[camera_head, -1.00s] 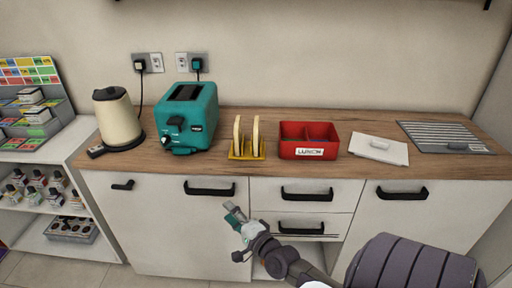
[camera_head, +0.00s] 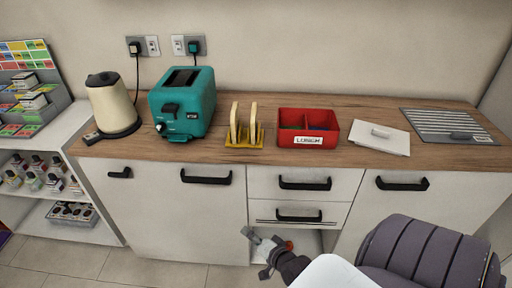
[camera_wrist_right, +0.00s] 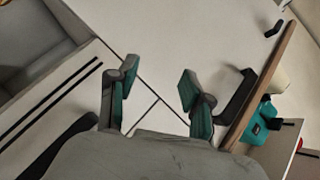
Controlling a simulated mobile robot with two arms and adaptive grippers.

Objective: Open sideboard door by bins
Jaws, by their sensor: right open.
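The sideboard's wide white left door (camera_head: 175,220) looks shut. It has a black bar handle (camera_head: 206,177) near its top right; this handle also shows in the wrist view (camera_wrist_right: 240,108). The right door (camera_head: 375,212) has a similar handle (camera_head: 402,184) and looks shut. My right gripper (camera_head: 262,240) is open and empty, low in front of the drawers and the left door's right edge, apart from the handles. In the wrist view its two fingers (camera_wrist_right: 158,84) stand apart with white fronts behind them. My left gripper is not in view.
Two drawers (camera_head: 290,213) with black handles sit between the doors, above an open niche. A shelf unit (camera_head: 72,133) stands left.

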